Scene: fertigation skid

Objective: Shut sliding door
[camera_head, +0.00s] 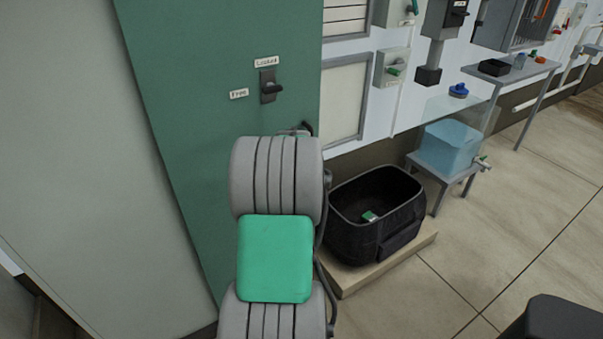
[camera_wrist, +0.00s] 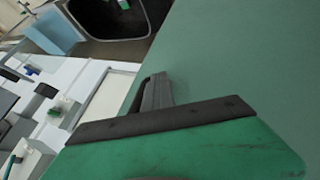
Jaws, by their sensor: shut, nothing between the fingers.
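The green sliding door (camera_head: 205,90) stands upright at the left in the head view and fills the right of the wrist view (camera_wrist: 240,55). It bears a dark latch (camera_head: 269,87) with its knob sticking out to the right, a "Locked" label above and a "Free" label to the left. My gripper (camera_wrist: 157,90) is shut and empty, close to the door's edge in the wrist view. I cannot tell whether it touches the door. In the head view my arm hides most of it; a small dark part shows by the door's right edge.
A pale grey panel (camera_head: 75,150) lies left of the door. A black bin (camera_head: 375,230) on a low platform stands right of my arm. Beyond are a blue tank (camera_head: 449,146) on a stand and a grey table (camera_head: 512,70).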

